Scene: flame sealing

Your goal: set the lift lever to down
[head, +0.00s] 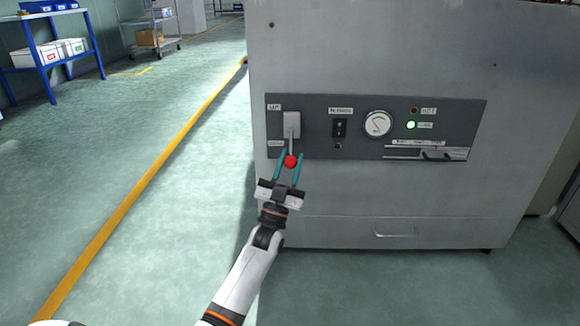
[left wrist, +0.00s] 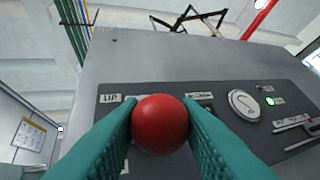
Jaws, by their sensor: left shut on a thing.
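The lift lever (head: 291,146) is a thin grey rod with a red ball knob (head: 291,161), on the left of the dark control panel (head: 360,153). The rod hangs down from a light mounting block (head: 291,124), below the "UP" label (head: 274,107). My left gripper (head: 289,164) has its teal fingers on both sides of the red knob. In the left wrist view the fingers are shut on the red knob (left wrist: 160,124), which hides most of the lever behind it. My right gripper is in neither view.
The panel also bears a black rocker switch (head: 340,128), a round gauge (head: 377,123), a lit green lamp (head: 411,125) and slide levers (head: 430,154). The big grey cabinet (head: 400,60) stands behind my arm. The floor (head: 130,230) to the left is clear.

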